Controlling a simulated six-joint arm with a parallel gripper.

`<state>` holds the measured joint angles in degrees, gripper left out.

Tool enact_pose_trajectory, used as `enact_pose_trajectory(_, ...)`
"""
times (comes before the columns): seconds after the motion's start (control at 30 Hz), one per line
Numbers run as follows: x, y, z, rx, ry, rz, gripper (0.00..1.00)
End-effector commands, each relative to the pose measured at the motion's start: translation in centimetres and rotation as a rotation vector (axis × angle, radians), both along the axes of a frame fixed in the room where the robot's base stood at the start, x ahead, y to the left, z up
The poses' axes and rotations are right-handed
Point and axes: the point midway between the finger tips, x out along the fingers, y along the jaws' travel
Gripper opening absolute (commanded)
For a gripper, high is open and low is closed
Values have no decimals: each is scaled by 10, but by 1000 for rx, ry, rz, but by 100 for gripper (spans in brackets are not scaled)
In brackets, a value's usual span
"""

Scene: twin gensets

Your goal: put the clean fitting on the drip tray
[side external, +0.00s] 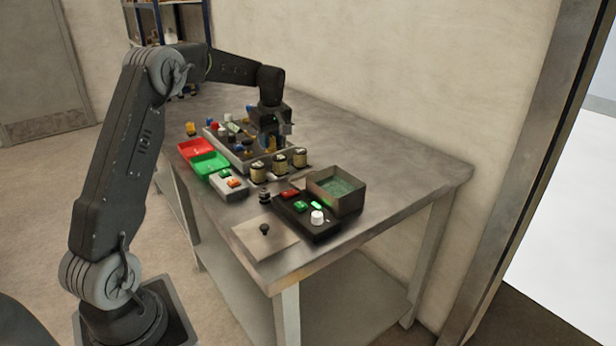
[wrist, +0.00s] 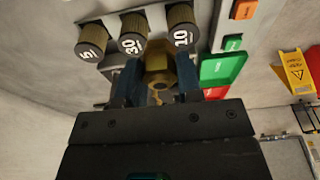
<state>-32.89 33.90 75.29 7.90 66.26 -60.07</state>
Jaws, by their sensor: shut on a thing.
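My gripper (wrist: 158,82) is shut on a brass-coloured fitting (wrist: 159,62), seen between its two blue fingers in the wrist view. In the side external view my gripper (side external: 268,142) points down over the panel behind the row of labelled cylinders; the fitting is hard to make out there. No tray is labelled as the drip tray, so I cannot tell which it is. An open dark box with a green inside (side external: 314,186) stands at the right. A green tray (side external: 206,167) and a red tray (side external: 196,149) lie at the left.
Three cylinders marked 5 (wrist: 91,43), 30 (wrist: 133,34) and 10 (wrist: 180,30) stand close to my gripper. A dark control box (side external: 303,222), a grey button box (side external: 228,190) and a flat plate with a black knob (side external: 282,238) are nearer the table's front edge.

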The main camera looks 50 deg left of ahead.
Motion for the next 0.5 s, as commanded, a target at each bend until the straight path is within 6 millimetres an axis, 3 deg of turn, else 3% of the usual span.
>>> enact_pose_trajectory(0.3,55,-45,-43,-1,2,-5,5)
enact_pose_trajectory(0.5,77,-62,-58,0,-1,-3,5)
